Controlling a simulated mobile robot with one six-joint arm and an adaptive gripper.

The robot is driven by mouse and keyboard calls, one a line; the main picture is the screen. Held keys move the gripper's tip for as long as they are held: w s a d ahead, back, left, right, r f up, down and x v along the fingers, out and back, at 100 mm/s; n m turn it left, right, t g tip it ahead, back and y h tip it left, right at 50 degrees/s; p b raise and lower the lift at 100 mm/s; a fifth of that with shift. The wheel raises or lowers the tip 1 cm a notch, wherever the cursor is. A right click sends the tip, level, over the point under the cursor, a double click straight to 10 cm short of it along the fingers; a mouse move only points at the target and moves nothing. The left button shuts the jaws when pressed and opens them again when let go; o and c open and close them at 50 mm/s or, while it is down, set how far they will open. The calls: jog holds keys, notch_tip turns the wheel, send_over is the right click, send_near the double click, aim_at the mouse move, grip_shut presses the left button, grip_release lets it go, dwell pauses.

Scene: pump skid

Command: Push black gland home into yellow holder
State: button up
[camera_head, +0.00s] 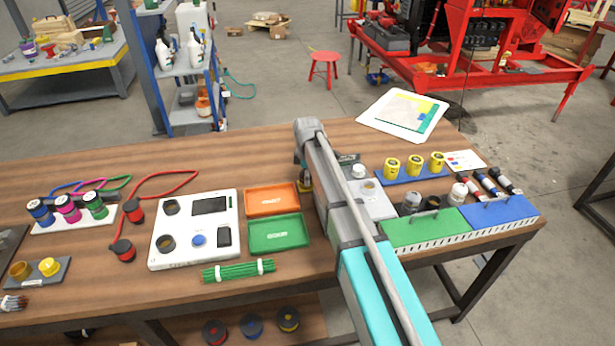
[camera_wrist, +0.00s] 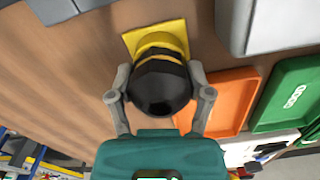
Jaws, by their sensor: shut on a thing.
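A black faceted gland (camera_wrist: 160,92) fills the middle of the wrist view, between the two grey fingers of my gripper (camera_wrist: 159,83), which is shut on it. The yellow holder (camera_wrist: 153,38), with a square base plate, is directly beyond the gland and lined up with it. A yellow band shows between dark parts where they meet. How deep the gland sits is hidden by the gland itself. In the head view my arm covers most of the gripper, and only a small black and yellow patch (camera_head: 305,184) shows left of the arm.
An orange tray (camera_head: 272,199) and a green tray (camera_head: 278,234) lie close left of my arm. A white panel (camera_head: 195,229) is farther left. Yellow cups on a blue tray (camera_head: 412,174), and green (camera_head: 424,229) and blue (camera_head: 498,211) boxes, stand right.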

jog(key=o, duration=1.3)
jog(key=shift+r, duration=0.2)
